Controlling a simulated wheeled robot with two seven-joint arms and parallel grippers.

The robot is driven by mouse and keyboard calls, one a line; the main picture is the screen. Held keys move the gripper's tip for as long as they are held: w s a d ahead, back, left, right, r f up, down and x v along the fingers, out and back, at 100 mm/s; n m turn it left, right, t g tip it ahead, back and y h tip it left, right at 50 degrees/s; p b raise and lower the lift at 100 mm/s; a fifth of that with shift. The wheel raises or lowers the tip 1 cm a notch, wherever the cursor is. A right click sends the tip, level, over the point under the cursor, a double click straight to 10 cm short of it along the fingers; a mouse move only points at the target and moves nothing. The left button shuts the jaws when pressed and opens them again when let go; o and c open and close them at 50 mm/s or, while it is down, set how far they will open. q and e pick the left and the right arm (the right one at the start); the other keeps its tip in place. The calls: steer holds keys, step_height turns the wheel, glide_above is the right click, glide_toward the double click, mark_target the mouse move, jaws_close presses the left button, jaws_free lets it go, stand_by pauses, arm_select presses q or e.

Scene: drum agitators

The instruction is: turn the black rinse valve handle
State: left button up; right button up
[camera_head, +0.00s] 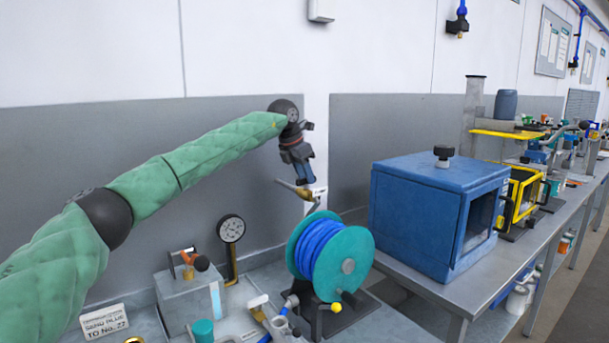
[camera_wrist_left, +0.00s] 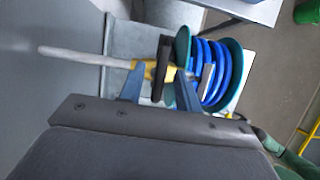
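The black valve handle (camera_wrist_left: 161,70) shows in the left wrist view as a dark bar across a yellow brass valve body (camera_wrist_left: 142,69) with a pale pipe. In the head view the brass valve (camera_head: 292,188) shows by the wall; I cannot make out its handle there. My left gripper (camera_head: 304,181) reaches down at the valve. In the wrist view its two blue fingers (camera_wrist_left: 159,75) stand apart, one on each side of the handle. A gap shows between each finger and the bar, so it looks open. My right gripper is in no view.
A teal reel with blue hose (camera_head: 318,251) stands just below the valve. A pressure gauge (camera_head: 231,229) and a grey box (camera_head: 187,293) are to its left. A large blue cabinet (camera_head: 425,215) stands on the bench at right. The grey wall is close behind.

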arm_select(q)
steer(key=b+v, duration=0.1)
steer(key=v, duration=0.5)
steer(key=shift+a+r+b, duration=0.1)
steer(key=shift+b, duration=0.2)
steer(key=shift+s+a+r, duration=0.15)
steer(key=shift+r, duration=0.55)
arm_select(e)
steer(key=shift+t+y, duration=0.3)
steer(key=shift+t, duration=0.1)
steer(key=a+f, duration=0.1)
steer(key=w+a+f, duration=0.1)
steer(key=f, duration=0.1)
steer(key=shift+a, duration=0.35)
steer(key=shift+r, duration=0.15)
